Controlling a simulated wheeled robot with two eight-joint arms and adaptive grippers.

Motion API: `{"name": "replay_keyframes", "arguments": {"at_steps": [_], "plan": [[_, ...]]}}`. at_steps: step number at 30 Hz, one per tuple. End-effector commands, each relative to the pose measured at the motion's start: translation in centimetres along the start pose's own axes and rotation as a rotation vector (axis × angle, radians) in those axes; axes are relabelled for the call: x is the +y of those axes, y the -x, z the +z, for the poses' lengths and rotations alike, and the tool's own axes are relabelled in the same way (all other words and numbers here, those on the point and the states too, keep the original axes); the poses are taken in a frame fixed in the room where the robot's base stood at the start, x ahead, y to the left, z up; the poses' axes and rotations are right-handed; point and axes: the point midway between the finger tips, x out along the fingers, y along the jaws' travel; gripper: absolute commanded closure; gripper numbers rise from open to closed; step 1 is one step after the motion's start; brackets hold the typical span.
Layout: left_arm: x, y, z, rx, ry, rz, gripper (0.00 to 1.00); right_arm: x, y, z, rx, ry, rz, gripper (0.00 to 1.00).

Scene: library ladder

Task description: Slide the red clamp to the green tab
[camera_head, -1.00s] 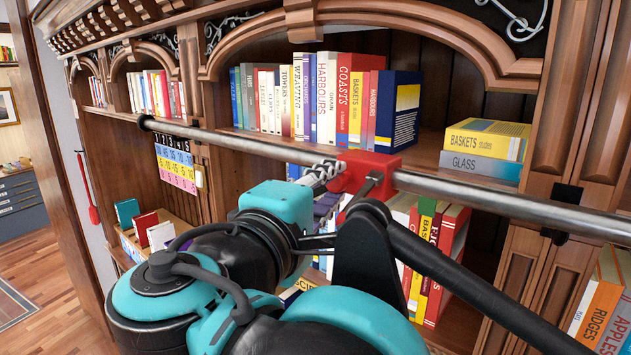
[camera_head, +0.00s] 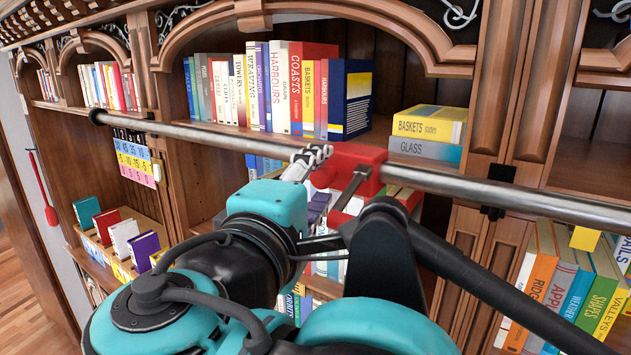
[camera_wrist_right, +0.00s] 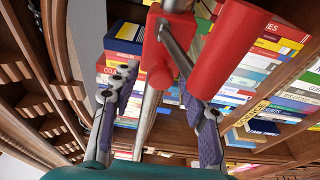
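The red clamp (camera_head: 352,160) sits around the long grey rail (camera_head: 215,137) in front of the bookcase, right of the rail's middle. A grey lever crosses its front. My right gripper (camera_head: 316,174) is at the clamp's left side. The far finger is partly hidden in the head view. I see no green tab on the rail. My left gripper is not in view.
A dark rail bracket (camera_head: 493,200) stands right of the clamp. Books fill the shelves behind. A numbered coloured chart (camera_head: 134,158) hangs at left. My arm covers the lower middle.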

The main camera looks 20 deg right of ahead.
Motion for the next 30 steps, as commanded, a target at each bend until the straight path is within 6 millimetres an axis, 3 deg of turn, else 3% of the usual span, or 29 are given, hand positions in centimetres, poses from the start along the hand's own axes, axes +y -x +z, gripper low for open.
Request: {"name": "replay_keyframes", "arguments": {"at_steps": [11,30], "plan": [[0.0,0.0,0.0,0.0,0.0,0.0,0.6,-0.1,0.7,-0.1,0.004,0.0,-0.002,0.54],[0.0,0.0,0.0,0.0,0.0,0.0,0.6,-0.1,10.7,-0.1,0.005,0.0,-0.002,0.54]]}}
